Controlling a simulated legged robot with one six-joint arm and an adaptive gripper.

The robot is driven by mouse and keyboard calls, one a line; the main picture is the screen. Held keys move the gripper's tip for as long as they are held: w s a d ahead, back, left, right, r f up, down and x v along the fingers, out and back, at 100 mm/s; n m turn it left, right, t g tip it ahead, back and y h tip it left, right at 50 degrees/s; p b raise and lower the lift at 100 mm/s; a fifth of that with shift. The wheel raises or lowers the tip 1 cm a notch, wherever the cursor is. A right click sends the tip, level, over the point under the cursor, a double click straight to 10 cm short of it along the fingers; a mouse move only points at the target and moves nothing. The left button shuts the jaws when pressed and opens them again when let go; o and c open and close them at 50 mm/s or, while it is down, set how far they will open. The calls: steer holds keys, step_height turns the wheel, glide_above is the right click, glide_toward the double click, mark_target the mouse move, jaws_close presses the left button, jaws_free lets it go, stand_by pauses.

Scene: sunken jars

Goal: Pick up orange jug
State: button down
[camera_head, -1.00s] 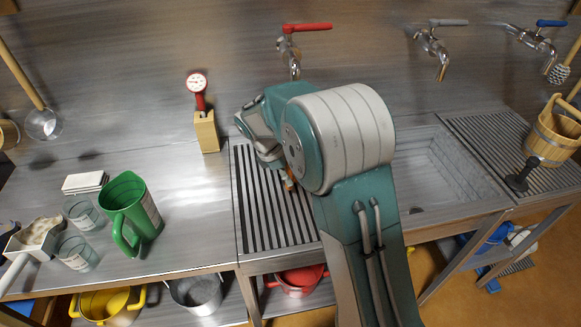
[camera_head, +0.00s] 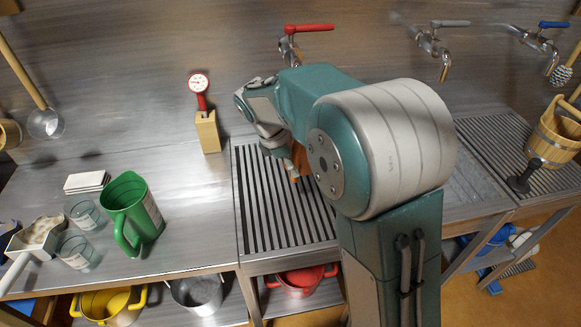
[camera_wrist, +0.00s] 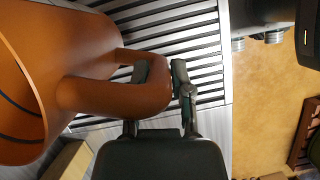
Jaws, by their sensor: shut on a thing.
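The orange jug (camera_wrist: 30,75) fills the left of the wrist view, its open mouth facing left and its handle (camera_wrist: 85,95) reaching right. My gripper (camera_wrist: 162,72) is shut on the handle, with its dark fingers at the handle's outer end. The slatted drain board shows behind them. In the head view only a small orange part of the jug (camera_head: 301,160) shows beside my arm, above the drain board (camera_head: 262,205). My arm hides the rest of it and most of the gripper.
A green jug (camera_head: 122,205), glasses (camera_head: 76,251) and white tiles (camera_head: 86,182) stand on the left counter. A red gauge in a wooden block (camera_head: 207,132) stands at the back. A red-handled tap (camera_head: 308,28) is above. A wooden bucket (camera_head: 552,140) stands at right.

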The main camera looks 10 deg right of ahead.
steer(key=s+r, duration=0.5)
steer(key=s, duration=0.5)
steer(key=shift+d+r, duration=0.25)
steer(key=shift+d, duration=0.2)
steer(key=shift+s, duration=0.1)
stand_by(0.4)
